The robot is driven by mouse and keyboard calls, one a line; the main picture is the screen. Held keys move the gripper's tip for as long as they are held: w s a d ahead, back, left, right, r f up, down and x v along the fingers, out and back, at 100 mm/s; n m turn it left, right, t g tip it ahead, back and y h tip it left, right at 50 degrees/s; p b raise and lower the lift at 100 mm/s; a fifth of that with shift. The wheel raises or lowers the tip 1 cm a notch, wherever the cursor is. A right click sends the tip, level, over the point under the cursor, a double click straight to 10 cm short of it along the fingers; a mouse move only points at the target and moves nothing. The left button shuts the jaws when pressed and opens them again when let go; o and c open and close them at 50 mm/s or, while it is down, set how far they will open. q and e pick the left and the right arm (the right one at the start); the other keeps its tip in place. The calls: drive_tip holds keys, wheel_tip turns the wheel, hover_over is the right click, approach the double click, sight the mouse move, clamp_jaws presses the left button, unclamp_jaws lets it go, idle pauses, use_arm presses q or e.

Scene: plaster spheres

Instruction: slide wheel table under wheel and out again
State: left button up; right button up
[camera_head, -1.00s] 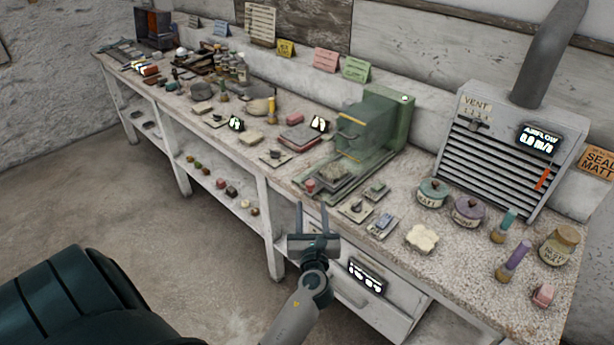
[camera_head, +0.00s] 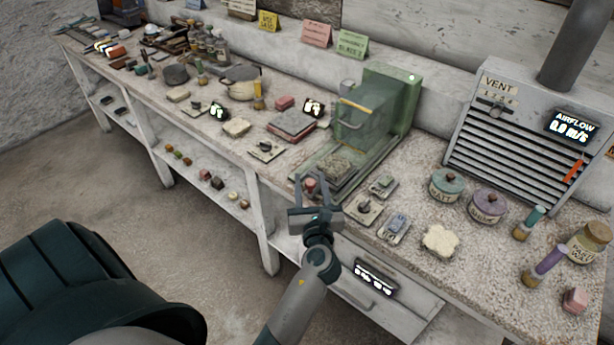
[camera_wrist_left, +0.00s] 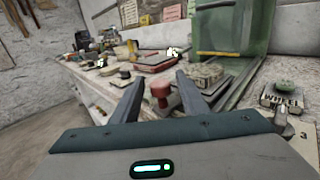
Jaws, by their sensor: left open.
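The green machine (camera_head: 400,95) stands against the wall with a clear greenish hood (camera_head: 362,125); I cannot make out the wheel clearly behind it. The wheel table (camera_head: 346,168), a flat slab with a speckled top, sits on the machine's base in front of the hood; it also shows in the wrist view (camera_wrist_left: 208,75). A red knob (camera_head: 310,185) is at its near end. My left gripper (camera_head: 317,188) is open at the bench edge, and the knob (camera_wrist_left: 160,88) appears between its fingers in the wrist view. I cannot tell whether they touch it. My right gripper is out of view.
Small switch plates (camera_head: 382,186) lie right of the machine base, one labelled WHEEL (camera_wrist_left: 283,98) in the wrist view. Lidded jars (camera_head: 447,185), a pale sponge-like block (camera_head: 438,240) and a vent unit (camera_head: 520,130) stand further right.

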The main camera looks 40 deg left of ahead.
sight(329, 169)
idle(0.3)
use_arm(q)
clamp_jaws()
drive_tip(key=w, duration=0.8)
drive_tip(key=shift+w+d, duration=0.15)
drive_tip(key=shift+d, duration=0.25)
unclamp_jaws()
